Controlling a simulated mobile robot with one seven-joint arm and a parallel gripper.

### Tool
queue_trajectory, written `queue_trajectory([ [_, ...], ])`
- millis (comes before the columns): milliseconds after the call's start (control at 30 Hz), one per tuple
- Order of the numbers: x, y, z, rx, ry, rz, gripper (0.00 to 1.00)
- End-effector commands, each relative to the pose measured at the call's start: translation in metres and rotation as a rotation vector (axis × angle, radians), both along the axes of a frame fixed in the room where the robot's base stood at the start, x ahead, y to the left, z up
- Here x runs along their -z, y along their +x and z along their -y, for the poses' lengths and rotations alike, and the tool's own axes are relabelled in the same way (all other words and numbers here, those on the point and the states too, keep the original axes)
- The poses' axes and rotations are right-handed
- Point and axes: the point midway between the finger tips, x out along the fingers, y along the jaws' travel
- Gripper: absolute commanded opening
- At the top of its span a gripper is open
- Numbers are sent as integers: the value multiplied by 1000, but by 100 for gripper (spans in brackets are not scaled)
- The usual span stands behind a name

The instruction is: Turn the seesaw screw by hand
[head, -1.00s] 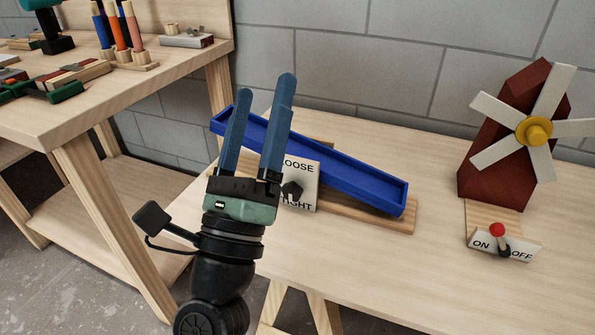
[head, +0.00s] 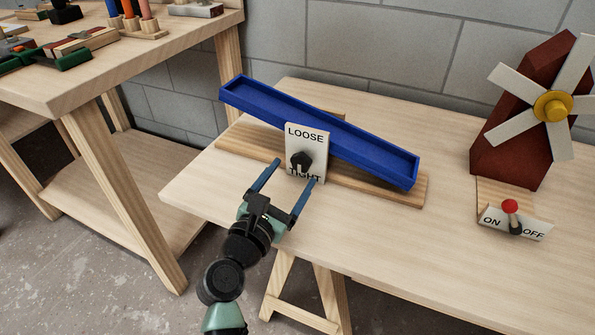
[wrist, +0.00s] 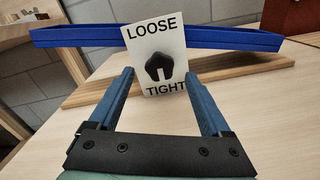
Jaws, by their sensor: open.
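The seesaw is a blue trough (head: 350,139) on a wooden base (head: 380,187), tilted with its left end high and its right end low in the head view. A white plate (head: 318,141) marked LOOSE above and TIGHT below stands at its front. The black screw knob (head: 301,161) is on the plate; it also shows in the wrist view (wrist: 157,69). My gripper (head: 285,183) is open and empty, its blue fingers pointing at the plate. In the wrist view the knob lies between and beyond the fingertips (wrist: 164,73), apart from them.
A red windmill (head: 515,130) with an ON/OFF switch (head: 512,217) stands at the right of the table (head: 400,250). A second bench (head: 130,75) with tools is at the left. The table front between seesaw and windmill is clear.

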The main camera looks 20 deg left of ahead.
Motion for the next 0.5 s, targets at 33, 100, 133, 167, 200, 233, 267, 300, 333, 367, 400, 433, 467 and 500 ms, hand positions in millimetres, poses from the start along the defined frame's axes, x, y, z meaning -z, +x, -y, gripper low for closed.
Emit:
queue_trajectory([
  [33, 1, 9, 1, 4, 2, 2, 82],
  [100, 1, 19, 1, 2, 2, 2, 82],
  [133, 1, 22, 1, 1, 1, 1, 82],
  [167, 1, 25, 1, 1, 0, 1, 82],
  [200, 0, 28, 1, 2, 0, 2, 82],
  [233, 1, 30, 1, 1, -1, 1, 82],
  [267, 1, 32, 2, 1, -1, 1, 82],
  [300, 0, 34, 2, 0, 0, 1, 82],
  [333, 0, 35, 2, 1, 0, 2, 82],
  [367, -1, 36, 2, 1, 0, 2, 82],
  [400, -1, 36, 2, 1, 0, 2, 82],
  [433, -1, 36, 2, 0, 0, 1, 82],
  [467, -1, 36, 2, 0, 0, 1, 82],
  [500, -1, 36, 2, 0, 0, 1, 82],
])
